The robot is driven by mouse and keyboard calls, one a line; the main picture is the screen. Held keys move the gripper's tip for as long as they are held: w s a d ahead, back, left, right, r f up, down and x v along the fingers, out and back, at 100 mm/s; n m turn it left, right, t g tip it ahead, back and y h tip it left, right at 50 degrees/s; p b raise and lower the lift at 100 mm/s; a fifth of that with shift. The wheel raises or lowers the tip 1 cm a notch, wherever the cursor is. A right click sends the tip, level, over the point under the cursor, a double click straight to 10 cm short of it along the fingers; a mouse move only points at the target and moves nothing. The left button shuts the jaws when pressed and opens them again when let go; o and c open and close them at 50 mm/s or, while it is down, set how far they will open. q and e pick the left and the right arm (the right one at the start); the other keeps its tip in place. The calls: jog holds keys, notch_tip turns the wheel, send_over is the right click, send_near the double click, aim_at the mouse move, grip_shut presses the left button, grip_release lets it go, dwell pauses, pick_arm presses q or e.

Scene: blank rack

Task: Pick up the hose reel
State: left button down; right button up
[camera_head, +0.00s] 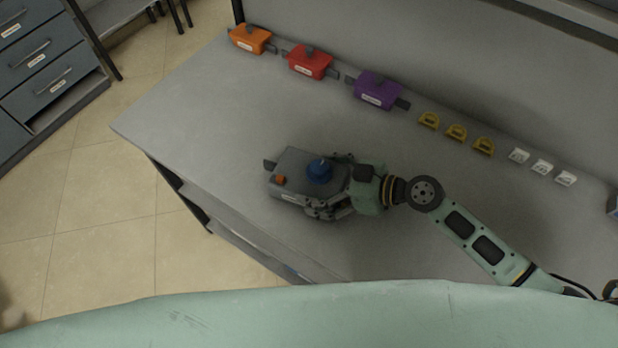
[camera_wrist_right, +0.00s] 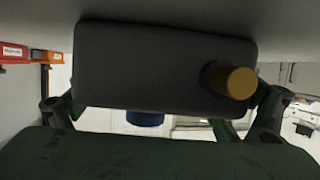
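The only thing at my gripper is a grey box with a round blue knob on top and a small orange part (camera_head: 289,189); I take it as the hose reel, though its label is too small to read. It sits over the front part of the table. My right gripper (camera_head: 336,184) has its fingers along both sides of the box's right end, close against them. In the right wrist view the box's dark end face (camera_wrist_right: 150,65) with a brass stub fills the space between the fingers. Whether the box touches the table is unclear. My left gripper is not in view.
Along the table's (camera_head: 190,120) back stand an orange box (camera_head: 251,40), a red box (camera_head: 310,64), a purple box (camera_head: 376,92), several yellow pieces (camera_head: 456,133) and several white pieces (camera_head: 542,167). The table left of the grey box is clear. Drawers (camera_head: 45,60) stand far left.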

jog(key=c, duration=0.9)
jog(key=shift+r, duration=0.1)
jog(key=shift+r, duration=0.1)
